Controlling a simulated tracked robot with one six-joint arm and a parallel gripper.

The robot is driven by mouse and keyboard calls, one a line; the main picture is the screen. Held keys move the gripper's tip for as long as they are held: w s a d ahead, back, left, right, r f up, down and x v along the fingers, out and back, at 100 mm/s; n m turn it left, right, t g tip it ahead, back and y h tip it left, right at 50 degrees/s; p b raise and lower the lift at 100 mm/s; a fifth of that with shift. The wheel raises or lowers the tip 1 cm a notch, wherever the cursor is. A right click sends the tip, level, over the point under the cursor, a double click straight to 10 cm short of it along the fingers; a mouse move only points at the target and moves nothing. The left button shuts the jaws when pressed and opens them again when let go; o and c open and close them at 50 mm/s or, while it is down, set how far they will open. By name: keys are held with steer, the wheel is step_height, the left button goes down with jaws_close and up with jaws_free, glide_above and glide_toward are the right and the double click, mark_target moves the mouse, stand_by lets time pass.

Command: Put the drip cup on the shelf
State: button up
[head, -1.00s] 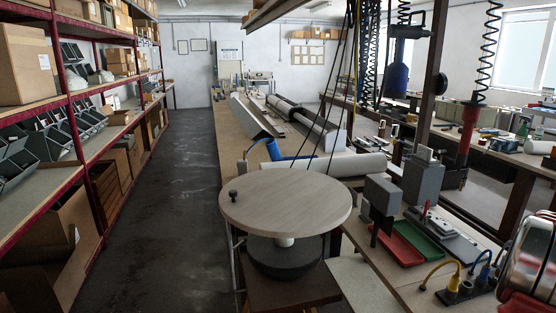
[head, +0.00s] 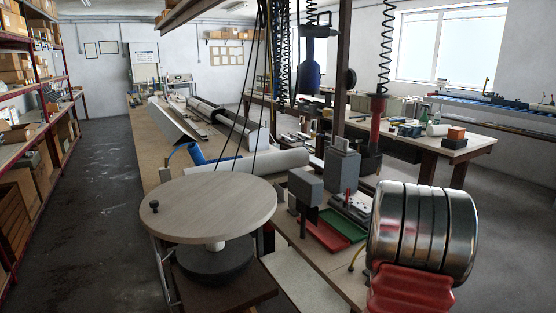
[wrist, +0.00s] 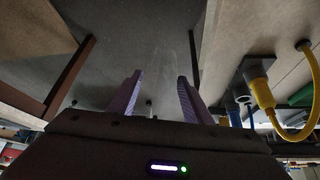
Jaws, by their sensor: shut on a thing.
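In the wrist view my gripper (wrist: 160,77) shows its two purple fingers with a gap between them. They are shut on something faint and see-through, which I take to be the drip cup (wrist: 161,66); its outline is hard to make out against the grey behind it. The head view shows neither the gripper nor a clear drip cup. A red-framed shelf unit (head: 38,94) with boxes stands along the left side of the head view, partly cut off by the edge.
A round wooden tabletop (head: 215,205) with a small black knob stands in front. Behind it a long workbench (head: 140,135) carries rollers and tools. A yellow cable plug (wrist: 262,92) is right of the fingers. Cords hang overhead. The dark floor aisle (head: 100,170) at left is clear.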

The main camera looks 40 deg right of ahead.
steer(key=w+a+n+t, duration=0.1)
steer(key=w+a+n, duration=0.1)
steer(key=w, duration=0.2)
steer(key=w+a+n+t, duration=0.1)
steer(key=w+a+n, duration=0.2)
steer(key=w, duration=0.1)
steer(key=w+a+f+n+t, duration=0.1)
steer(key=w+a+n, duration=0.1)
steer(key=w, duration=0.2)
steer(key=shift+w+a+n+t, duration=0.25)
steer(key=shift+a+n+t, duration=0.05)
steer(key=shift+a+t, duration=0.1)
steer(key=w+a+n+t+y, duration=0.1)
steer(key=w+a+n, duration=0.3)
steer(key=a, duration=0.5)
steer(key=w+a+r+n+t+y, duration=0.1)
steer(key=w+a+n+t, duration=0.15)
steer(key=w+a, duration=0.55)
steer(key=w+a+n+y, duration=0.2)
steer(key=w+a+n, duration=0.2)
steer(key=a, duration=0.5)
steer(key=w+a+r+n+y, duration=0.1)
steer(key=a+n, duration=0.3)
steer(key=a, duration=1.7)
steer(key=shift+w+r+t+y, duration=0.3)
steer(key=shift+w+r+t, duration=0.05)
steer(key=shift+w+r, duration=0.05)
steer(key=shift+d, duration=0.2)
